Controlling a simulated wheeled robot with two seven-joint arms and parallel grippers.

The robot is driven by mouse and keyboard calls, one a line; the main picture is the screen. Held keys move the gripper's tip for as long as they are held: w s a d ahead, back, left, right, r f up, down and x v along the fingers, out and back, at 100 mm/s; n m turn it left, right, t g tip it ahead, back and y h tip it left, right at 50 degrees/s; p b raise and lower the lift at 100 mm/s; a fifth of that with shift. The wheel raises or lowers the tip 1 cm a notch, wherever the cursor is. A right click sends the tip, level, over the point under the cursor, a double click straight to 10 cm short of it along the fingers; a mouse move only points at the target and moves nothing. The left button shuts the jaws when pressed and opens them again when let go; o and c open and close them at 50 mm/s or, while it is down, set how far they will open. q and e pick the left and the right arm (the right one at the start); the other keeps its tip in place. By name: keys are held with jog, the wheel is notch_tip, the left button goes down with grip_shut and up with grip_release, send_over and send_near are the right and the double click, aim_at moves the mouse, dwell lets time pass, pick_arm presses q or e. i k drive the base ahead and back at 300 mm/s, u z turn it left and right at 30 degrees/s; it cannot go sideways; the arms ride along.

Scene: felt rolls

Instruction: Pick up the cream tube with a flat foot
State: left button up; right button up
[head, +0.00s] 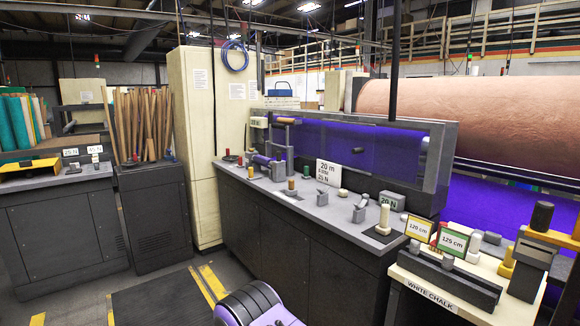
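A cream upright tube (384,217) stands on a dark flat square plate near the right end of the long grey bench (290,196). It looks like the cream tube with a flat foot, but at this size I cannot tell whether the plate is its own foot. Neither of my grippers is in view.
A cream-topped table (465,309) with a black block stands right. Floor before the bench is partly clear.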

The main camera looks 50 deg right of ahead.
aim_at(382, 228)
jog(key=z, duration=1.5)
jog(key=i, duration=1.5)
jog(key=z, duration=1.25)
jog(key=k, duration=0.5)
jog(key=u, duration=1.85)
jog(key=i, duration=0.8)
jog(key=z, duration=0.2)
